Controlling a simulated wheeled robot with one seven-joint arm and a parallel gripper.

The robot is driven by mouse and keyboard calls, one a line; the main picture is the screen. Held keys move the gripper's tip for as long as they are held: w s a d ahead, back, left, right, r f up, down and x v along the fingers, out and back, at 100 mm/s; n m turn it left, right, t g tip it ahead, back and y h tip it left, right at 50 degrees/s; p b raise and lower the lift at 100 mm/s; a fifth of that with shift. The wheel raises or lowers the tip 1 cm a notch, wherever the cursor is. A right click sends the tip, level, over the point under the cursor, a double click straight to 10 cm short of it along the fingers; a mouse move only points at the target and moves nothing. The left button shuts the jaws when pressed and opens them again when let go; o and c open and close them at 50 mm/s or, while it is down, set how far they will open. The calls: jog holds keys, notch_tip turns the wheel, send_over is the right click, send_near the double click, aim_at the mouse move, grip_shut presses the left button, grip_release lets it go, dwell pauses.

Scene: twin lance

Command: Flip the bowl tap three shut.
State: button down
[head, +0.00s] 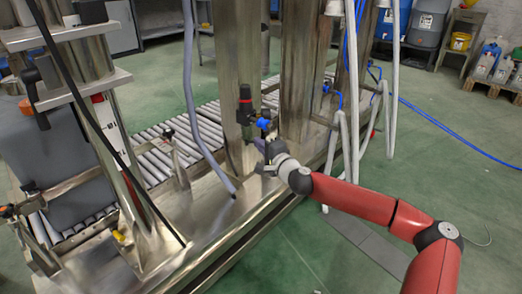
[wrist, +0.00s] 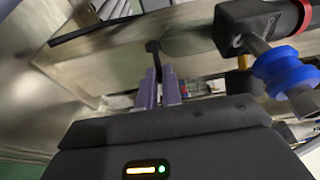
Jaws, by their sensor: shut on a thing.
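My gripper (head: 262,143) is up against the steel column, just below and right of a black filter unit (head: 245,105) with a red ring. In the wrist view, the two purple-grey fingers (wrist: 159,92) are close together on a thin black lever, which I take for the bowl tap (wrist: 153,48). The lever's upper end sticks out beyond the fingertips; its lower part is hidden between them. In the head view my gripper and wrist hide the lever. I cannot read any number on the tap.
A blue ribbed fitting (wrist: 285,72) and a black block (wrist: 245,25) are close on the right in the wrist view. The steel column (head: 238,60) stands behind. A grey hose (head: 190,80) hangs to the left, and white hoses (head: 352,100) to the right.

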jog(key=s+a+m+t+h, duration=0.1)
jog(key=m+h, duration=0.2)
jog(key=h, duration=0.2)
jog(key=s+m+t+h, duration=0.1)
jog(key=m+h, duration=0.3)
jog(key=h, duration=0.1)
jog(key=s+a+m+t+h, duration=0.1)
jog(key=m+h, duration=0.2)
jog(key=h, duration=0.2)
jog(key=shift+a, duration=0.35)
jog(key=shift+m+h, duration=0.4)
jog(key=c, duration=1.6)
grip_release()
jog(key=shift+o, duration=0.2)
